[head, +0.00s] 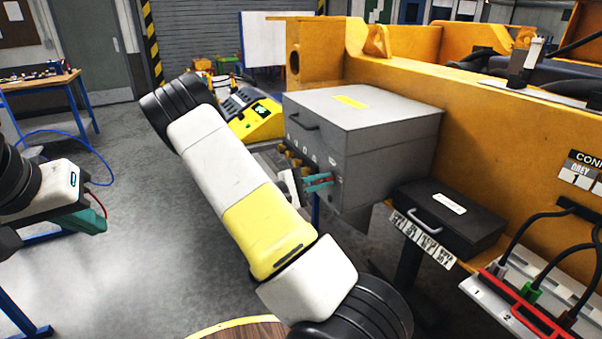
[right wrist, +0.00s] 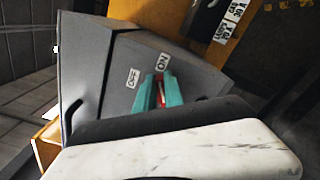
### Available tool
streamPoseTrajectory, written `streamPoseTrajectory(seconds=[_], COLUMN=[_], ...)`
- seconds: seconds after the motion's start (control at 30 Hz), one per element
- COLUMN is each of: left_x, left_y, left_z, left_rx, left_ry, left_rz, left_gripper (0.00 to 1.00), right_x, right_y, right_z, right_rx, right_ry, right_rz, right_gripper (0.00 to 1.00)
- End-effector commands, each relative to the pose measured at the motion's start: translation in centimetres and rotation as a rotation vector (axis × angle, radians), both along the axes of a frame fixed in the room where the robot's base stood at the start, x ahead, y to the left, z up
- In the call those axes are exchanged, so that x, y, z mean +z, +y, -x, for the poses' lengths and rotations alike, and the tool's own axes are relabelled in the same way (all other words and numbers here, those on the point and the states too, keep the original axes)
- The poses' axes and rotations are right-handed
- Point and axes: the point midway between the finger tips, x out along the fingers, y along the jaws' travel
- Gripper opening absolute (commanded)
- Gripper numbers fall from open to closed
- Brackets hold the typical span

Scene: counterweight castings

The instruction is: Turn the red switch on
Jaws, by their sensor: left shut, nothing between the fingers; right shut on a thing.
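The grey metal box (head: 370,125) stands against the yellow machine frame, with its switch face turned towards my right arm. The red switch (right wrist: 160,92) is on that face; only a sliver of it shows between the teal fingers. My right gripper (head: 328,181) is shut on it, and the fingers also show in the right wrist view (right wrist: 160,88). The switch sits just below the ON label (right wrist: 162,62), with the OFF label (right wrist: 133,77) to the left. Its pivot is hidden. My left gripper (head: 92,220) is shut and empty at the far left, away from the box.
A black case (head: 465,222) with a handle is right of the grey box. A panel with plugged cables (head: 525,290) is at the lower right. A yellow-and-grey device (head: 255,118) stands behind my right arm. A workbench (head: 40,82) is at the far left, with open floor between.

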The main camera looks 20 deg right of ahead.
Motion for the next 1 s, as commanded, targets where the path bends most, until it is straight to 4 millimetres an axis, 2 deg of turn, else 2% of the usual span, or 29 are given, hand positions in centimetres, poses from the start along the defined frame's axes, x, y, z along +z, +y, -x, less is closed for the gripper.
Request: streamPoseTrajectory(seconds=[0.03,0.5,0.7,1.0], left_x=[0.0,0.0,0.0,0.0], left_y=[0.0,0.0,0.0,0.0], left_z=[0.0,0.0,0.0,0.0], left_rx=[0.000,0.000,0.000,0.000], left_ry=[0.000,0.000,0.000,0.000], left_rz=[0.000,0.000,0.000,0.000], left_gripper=[0.00,0.00,0.00,0.00], right_x=[-0.6,-1.5,-1.8,-1.9], right_y=[0.3,0.3,0.3,0.3], right_z=[0.0,0.2,0.1,0.0], right_rx=[0.008,0.010,0.012,0.014], right_ry=[-0.034,-0.431,-0.536,-0.606], right_rz=[-0.014,-0.046,-0.054,-0.061], right_gripper=[0.00,0.00,0.00,0.00])
